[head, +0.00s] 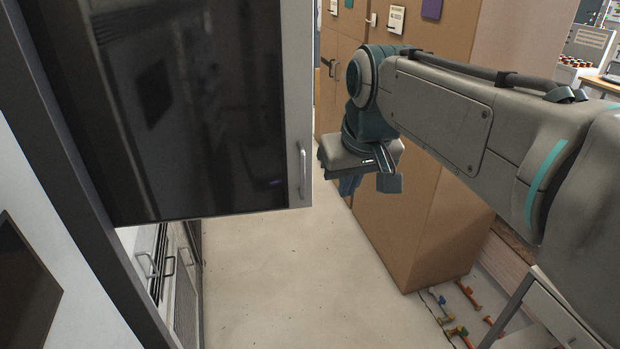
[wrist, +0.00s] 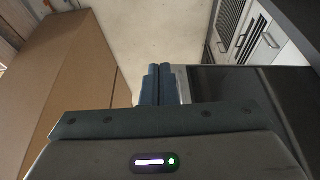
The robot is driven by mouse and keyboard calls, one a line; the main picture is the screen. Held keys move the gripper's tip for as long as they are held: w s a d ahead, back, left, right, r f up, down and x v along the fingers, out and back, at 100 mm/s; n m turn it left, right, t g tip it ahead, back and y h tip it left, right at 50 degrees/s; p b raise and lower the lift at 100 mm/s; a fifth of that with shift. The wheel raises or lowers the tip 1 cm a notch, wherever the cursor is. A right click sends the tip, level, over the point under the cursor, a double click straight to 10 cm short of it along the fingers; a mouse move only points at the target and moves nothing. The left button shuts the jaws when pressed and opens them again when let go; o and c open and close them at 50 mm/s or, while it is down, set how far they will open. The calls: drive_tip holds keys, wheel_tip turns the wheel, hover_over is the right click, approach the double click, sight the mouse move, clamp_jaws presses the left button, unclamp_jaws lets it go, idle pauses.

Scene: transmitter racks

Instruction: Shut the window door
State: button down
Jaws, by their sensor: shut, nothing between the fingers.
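The window door (head: 190,100) is a dark glass panel in a grey frame, standing swung out from the rack at the left of the head view. Its bar handle (head: 302,170) is on the frame's right edge. My gripper (head: 349,187) is shut and empty, pointing down just right of the handle edge. In the wrist view the closed fingers (wrist: 158,72) are beside the door's pale edge, with the dark glass (wrist: 235,100) to their right. I cannot tell whether they touch the door. The handle is not clearly visible in the wrist view.
A tall brown cabinet (head: 415,220) stands close to the right of my gripper. Grey rack units with handles (head: 165,265) show below the door. The pale floor (head: 270,290) is clear between them. Small coloured parts (head: 460,330) lie at lower right.

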drive_tip(key=w+a+r+n, duration=0.1)
drive_tip(key=w+a+r, duration=0.1)
drive_tip(key=w+a, duration=0.15)
drive_tip(key=p, duration=0.2)
hover_over(304, 194)
drive_tip(key=s, duration=0.2)
wheel_tip(304, 194, down, 9)
drive_tip(key=shift+d+r, duration=0.15)
drive_tip(key=shift+d, duration=0.3)
